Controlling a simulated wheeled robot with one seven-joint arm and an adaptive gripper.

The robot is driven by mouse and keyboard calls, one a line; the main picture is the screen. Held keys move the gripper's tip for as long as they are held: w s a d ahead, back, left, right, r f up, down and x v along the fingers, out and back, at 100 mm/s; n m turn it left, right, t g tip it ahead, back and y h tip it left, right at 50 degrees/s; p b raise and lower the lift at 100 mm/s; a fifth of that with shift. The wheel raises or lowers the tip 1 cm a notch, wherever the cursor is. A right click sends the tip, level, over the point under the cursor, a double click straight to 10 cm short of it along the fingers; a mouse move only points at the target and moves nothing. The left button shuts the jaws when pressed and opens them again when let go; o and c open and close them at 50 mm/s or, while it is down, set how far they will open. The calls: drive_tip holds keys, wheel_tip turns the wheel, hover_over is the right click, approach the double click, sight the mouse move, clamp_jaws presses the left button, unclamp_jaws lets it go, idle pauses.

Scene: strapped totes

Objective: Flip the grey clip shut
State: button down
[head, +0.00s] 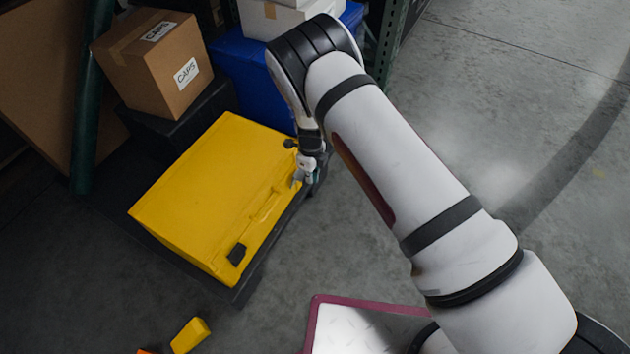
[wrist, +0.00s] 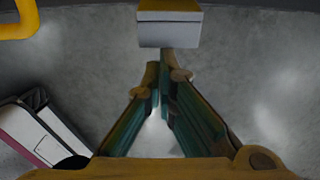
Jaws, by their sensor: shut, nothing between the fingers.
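The yellow tote (head: 205,190) lies on a low dark platform in the head view. The grey clip (head: 296,179) is a small pale piece at its right edge, partly hidden by my gripper (head: 307,179). In the wrist view a pale grey block with a yellow top, which looks like the clip (wrist: 168,33), is just beyond my fingertips (wrist: 165,80). My gripper is shut with nothing in it, close to the clip. Whether they touch, and the clip's exact angle, I cannot tell.
A dark clip (head: 237,254) sits at the tote's near end. A yellow handle (wrist: 18,22) shows in the wrist view. A cardboard box (head: 150,65) and a blue bin (head: 250,75) stand behind. A small yellow block (head: 190,335) is on the floor. Floor at right is clear.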

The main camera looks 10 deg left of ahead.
drive_tip(key=shift+w+a+r, duration=0.1)
drive_tip(key=shift+a+r, duration=0.05)
drive_tip(key=shift+r, duration=0.1)
drive_tip(key=shift+r+p, duration=0.4)
drive_tip(key=shift+r, duration=0.25)
